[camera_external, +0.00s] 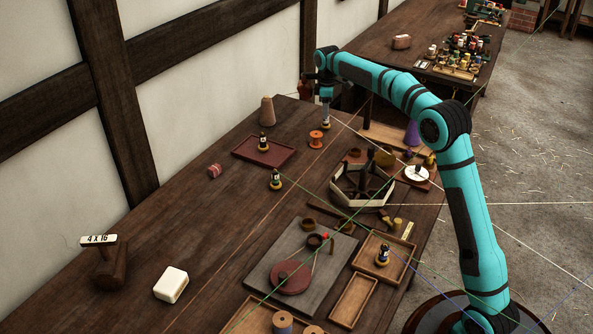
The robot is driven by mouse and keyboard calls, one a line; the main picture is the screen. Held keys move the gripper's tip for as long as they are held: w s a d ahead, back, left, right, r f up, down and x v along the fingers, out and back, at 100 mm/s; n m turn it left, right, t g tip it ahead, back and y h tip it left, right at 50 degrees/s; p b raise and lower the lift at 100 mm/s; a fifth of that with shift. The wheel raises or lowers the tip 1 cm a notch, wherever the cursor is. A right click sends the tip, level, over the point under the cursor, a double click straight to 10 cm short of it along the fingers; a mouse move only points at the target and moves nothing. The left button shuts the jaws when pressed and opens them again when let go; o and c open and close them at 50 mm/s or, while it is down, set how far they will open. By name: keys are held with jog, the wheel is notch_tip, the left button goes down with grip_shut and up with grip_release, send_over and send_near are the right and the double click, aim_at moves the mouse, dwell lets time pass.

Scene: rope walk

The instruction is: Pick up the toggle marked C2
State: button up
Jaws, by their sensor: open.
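Several small dark toggles with pale labels and yellowish bases stand on the long wooden table (190,215). One toggle (263,143) is on the dark red tray (281,154), one (275,180) is on the bare wood in front of it, and one (383,255) is in a wooden tray (366,263) at the right. Their labels are too small to read, so I cannot tell which is C2. My gripper (326,116) is open, pointing down near the table's back edge. Something yellowish shows just below it; I cannot tell whether it is another toggle.
A hexagonal holder (362,185) and a grey board (300,258) fill the middle right. Thin cords cross above the table. The left front holds a white block (171,284) amid free wood.

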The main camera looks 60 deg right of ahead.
aim_at(326, 121)
notch_tip(326, 121, down, 5)
jog(key=shift+s+d+r, duration=0.1)
jog(key=shift+d+r, duration=0.05)
jog(key=shift+r, duration=0.05)
grip_shut()
jog(key=shift+r, duration=0.1)
